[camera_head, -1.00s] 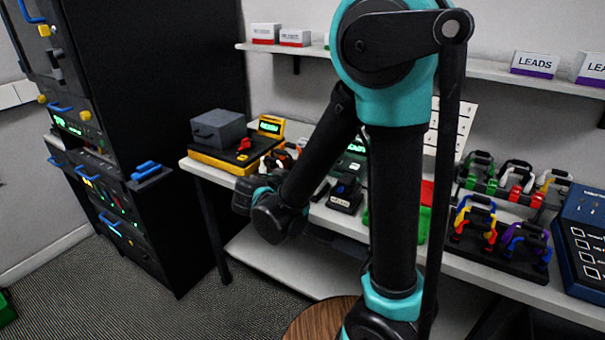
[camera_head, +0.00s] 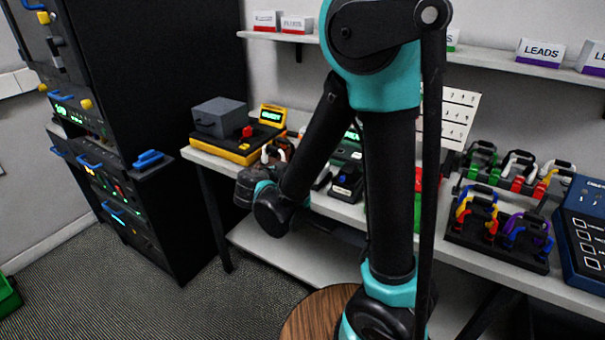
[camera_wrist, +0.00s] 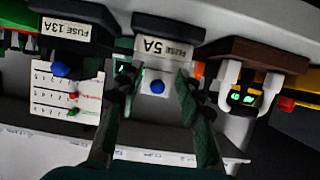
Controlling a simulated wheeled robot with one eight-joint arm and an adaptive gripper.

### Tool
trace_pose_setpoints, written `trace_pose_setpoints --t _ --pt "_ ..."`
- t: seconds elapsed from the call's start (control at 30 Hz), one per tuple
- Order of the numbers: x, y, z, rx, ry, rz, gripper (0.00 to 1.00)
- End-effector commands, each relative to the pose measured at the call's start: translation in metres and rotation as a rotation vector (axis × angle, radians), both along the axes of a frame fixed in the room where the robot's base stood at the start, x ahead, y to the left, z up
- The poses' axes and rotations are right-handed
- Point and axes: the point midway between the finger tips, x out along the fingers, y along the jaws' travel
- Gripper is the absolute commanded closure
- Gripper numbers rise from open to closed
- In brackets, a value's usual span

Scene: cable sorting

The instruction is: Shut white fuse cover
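In the wrist view my gripper (camera_wrist: 154,82) is open and empty, its two dark fingers apart. In the head view the white part (camera_head: 266,153) shows near the table's left end. My fingers are hidden there behind the arm.
A block labelled "FUSE 13A" (camera_wrist: 66,34) is left of the fingers in the wrist view. A yellow-based device with a grey box (camera_head: 222,118) stands at the table's left end. A dark cabinet (camera_head: 150,90) stands left.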

Motion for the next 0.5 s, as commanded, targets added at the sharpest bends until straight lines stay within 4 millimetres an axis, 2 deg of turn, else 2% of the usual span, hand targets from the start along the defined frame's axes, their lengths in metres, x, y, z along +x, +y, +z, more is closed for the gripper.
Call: trace_pose_setpoints --t 0.17,0.5 --pt "-0.01 0.008 0.005 0.0 0.0 0.004 0.64" --pt "-0.054 0.041 0.027 0.0 0.0 0.005 0.64"
